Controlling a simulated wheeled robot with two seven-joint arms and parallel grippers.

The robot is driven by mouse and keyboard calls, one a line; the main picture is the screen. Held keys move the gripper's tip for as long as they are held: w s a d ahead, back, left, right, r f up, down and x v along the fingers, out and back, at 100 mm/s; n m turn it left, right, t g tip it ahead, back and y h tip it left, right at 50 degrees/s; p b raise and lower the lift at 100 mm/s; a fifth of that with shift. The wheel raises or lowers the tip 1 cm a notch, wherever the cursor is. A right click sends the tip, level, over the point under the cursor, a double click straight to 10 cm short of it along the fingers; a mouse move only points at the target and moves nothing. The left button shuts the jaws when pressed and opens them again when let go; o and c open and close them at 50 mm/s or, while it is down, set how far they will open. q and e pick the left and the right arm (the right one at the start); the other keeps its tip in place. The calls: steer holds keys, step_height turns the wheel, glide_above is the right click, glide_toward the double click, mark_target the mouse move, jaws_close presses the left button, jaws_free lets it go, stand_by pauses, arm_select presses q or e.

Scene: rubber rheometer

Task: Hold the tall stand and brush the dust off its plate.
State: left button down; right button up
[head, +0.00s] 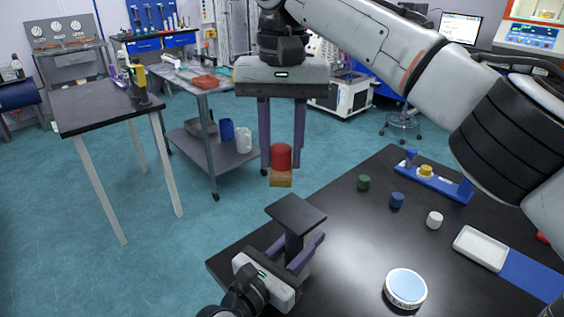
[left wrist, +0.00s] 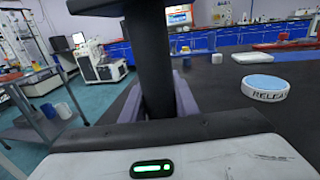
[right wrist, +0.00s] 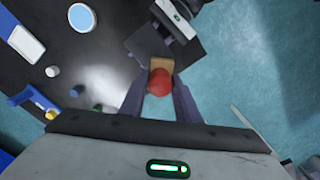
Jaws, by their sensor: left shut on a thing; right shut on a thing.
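The tall black stand has a flat square plate (head: 296,213) on top of a column (left wrist: 148,65). It stands near the left front corner of the dark table. My left gripper (head: 305,254) is shut around the column, below the plate. My right gripper (head: 282,150) points down and is shut on a brush (head: 281,157) with a red handle and tan bristles. The bristles are above the plate's level, apart from it in the head view. In the right wrist view the brush (right wrist: 160,81) overlaps the plate's edge (right wrist: 190,55). I cannot make out dust on the plate.
On the dark table (head: 340,235) are a round tin with a pale blue top (head: 405,287), a white tray (head: 481,248), a blue rack (head: 435,182), and green (head: 363,182), blue (head: 397,200) and white (head: 434,219) pieces. Open floor lies left of the table.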

steer(key=shift+r, duration=1.45)
arm_select(q)
steer(key=c, duration=1.3)
jaws_free()
steer(key=v, duration=1.2)
steer(key=shift+s, duration=0.1)
arm_select(e)
steer(key=shift+s+f, duration=0.1)
